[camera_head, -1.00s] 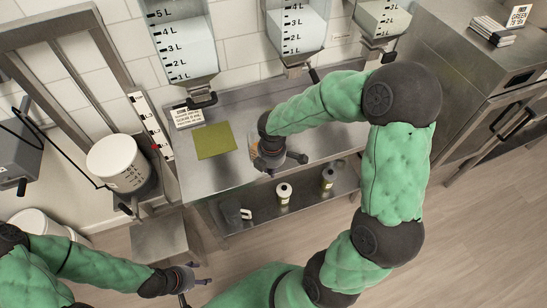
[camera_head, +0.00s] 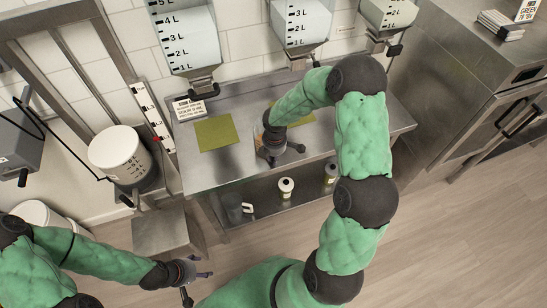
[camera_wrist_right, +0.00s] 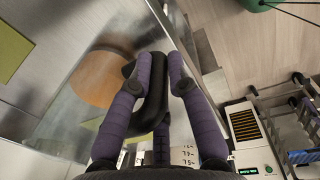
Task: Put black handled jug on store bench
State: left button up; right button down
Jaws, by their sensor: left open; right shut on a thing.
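A clear jug with a black handle (camera_wrist_right: 150,92) is in my right gripper. Its see-through body and a round orange-brown patch (camera_wrist_right: 105,78) show in the right wrist view. In the head view the jug (camera_head: 259,138) is mostly hidden behind my right gripper (camera_head: 274,150), which is shut on the handle; its purple fingers also show in the right wrist view (camera_wrist_right: 158,75). The jug is over the front part of the steel bench (camera_head: 245,165); I cannot tell whether it touches the top. My left gripper (camera_head: 192,275) is open and empty, low at the left, away from the bench.
A green mat (camera_head: 215,133) lies on the bench, with a second mat (camera_head: 300,114) partly behind my arm. A grey jug (camera_head: 236,208) and bottles (camera_head: 286,188) stand on the lower shelf. Graduated hoppers (camera_head: 187,40) hang above. A white bucket (camera_head: 115,150) stands left.

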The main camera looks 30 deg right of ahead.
jog(key=shift+f, duration=0.1)
jog(key=c, duration=1.6)
grip_release()
jog(key=shift+f, duration=0.15)
jog(key=o, duration=0.4)
